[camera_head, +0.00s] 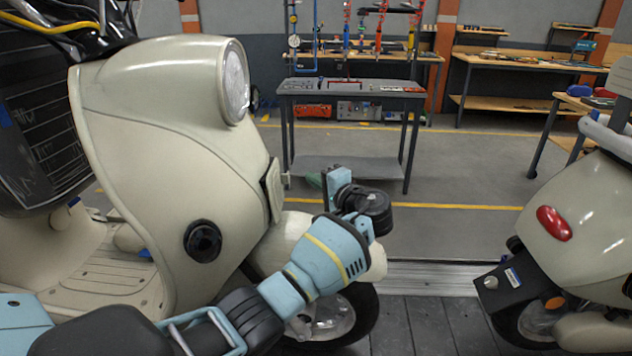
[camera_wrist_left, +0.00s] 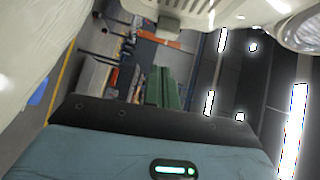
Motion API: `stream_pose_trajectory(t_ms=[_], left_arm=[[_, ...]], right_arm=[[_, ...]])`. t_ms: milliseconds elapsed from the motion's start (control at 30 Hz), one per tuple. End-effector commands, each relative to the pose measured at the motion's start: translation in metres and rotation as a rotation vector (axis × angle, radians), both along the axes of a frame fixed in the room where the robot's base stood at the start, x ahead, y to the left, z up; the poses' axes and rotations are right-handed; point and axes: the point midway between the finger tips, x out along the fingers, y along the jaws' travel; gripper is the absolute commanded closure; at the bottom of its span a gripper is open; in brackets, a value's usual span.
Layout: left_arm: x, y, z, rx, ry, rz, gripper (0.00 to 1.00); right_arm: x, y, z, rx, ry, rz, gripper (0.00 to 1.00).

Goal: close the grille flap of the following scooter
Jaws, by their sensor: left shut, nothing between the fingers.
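The following scooter (camera_head: 150,110) is the cream one at the left, with its round headlight toward the right. Its grille flap (camera_head: 272,190) shows nearly edge-on at the front of the body and seems to stand a little out from it. In the left wrist view a pale slotted panel, apparently the flap (camera_wrist_left: 185,12), is at the top edge. My left gripper (camera_head: 314,180) is in front of the scooter, just right of the flap, shut and empty. Its green fingers (camera_wrist_left: 165,88) show mid-picture in the wrist view, apparently apart from the panel. My right gripper is not in view.
Another cream scooter (camera_head: 590,235) with a red tail light stands at the right. The slatted conveyor (camera_head: 430,325) runs beneath. A grey work table (camera_head: 350,88) stands behind my gripper, with benches farther back. There is free room between the two scooters.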

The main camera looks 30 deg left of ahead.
Motion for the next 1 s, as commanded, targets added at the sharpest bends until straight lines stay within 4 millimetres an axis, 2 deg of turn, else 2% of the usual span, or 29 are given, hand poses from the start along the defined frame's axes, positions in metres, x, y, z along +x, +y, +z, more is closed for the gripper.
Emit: stream_pose_trajectory(t_ms=[200, 433, 633, 1000], left_arm=[[-0.011, -0.047, 0.001, -0.004, 0.001, -0.004, 1.00], [-0.021, -0.083, 0.004, -0.001, 0.001, -0.003, 1.00], [-0.025, -0.096, 0.006, -0.001, 0.000, -0.002, 1.00], [-0.026, -0.097, 0.007, 0.000, 0.000, -0.002, 1.00]], right_arm=[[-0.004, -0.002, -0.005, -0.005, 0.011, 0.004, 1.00], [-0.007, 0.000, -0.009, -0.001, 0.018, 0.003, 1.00], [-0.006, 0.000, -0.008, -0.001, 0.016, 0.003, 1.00], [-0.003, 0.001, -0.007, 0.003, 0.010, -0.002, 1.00]])
